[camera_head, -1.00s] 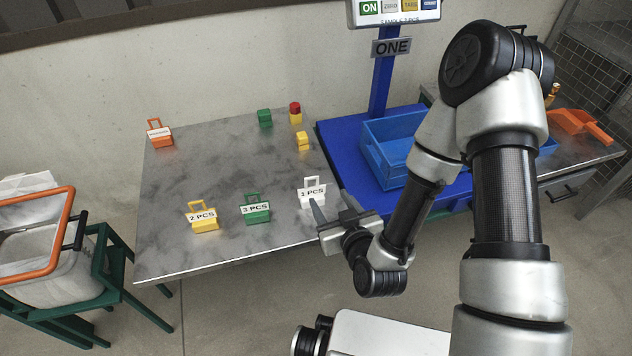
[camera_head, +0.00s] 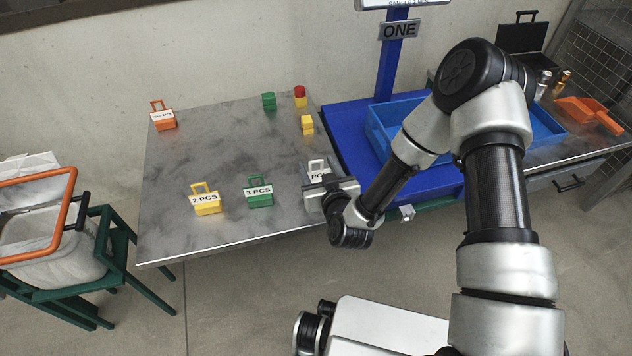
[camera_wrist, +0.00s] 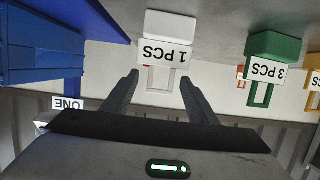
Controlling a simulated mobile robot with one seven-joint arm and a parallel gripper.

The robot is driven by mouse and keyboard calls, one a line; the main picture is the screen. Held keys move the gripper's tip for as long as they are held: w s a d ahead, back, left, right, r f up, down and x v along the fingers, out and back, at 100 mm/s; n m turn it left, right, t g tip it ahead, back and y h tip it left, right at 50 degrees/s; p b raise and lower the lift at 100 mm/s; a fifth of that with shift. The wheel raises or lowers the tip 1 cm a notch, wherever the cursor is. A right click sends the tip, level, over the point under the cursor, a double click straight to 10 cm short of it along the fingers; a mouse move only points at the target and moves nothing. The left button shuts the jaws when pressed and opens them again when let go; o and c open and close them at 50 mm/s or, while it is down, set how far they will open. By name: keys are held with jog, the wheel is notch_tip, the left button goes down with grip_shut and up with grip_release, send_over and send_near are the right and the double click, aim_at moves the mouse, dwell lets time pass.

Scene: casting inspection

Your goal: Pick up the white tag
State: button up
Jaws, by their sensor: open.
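The white tag (camera_head: 318,168) has a handle loop and a label and stands near the right front edge of the grey table (camera_head: 225,130). In the wrist view the white tag (camera_wrist: 168,52) shows upside down, its label reading "1 PCS". My gripper (camera_head: 322,187) is at the tag and partly hides it in the head view. In the wrist view my gripper (camera_wrist: 158,80) is open, with one finger on each side of the tag's handle. I cannot tell whether a finger touches it.
A green "3 PCS" tag (camera_head: 259,192) and a yellow "2 PCS" tag (camera_head: 205,200) stand to the left. An orange tag (camera_head: 162,117) is at the back left. Green (camera_head: 269,101) and yellow (camera_head: 307,124) blocks stand behind. A blue bin (camera_head: 380,135) is to the right.

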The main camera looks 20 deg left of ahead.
jog(key=b+x, duration=0.1)
jog(key=x, duration=0.4)
jog(key=shift+w+a+r, duration=0.1)
jog(key=shift+c, duration=0.4)
grip_shut()
notch_tip(320, 180, up, 10)
jog(key=p, duration=0.2)
jog(key=shift+p, duration=0.3)
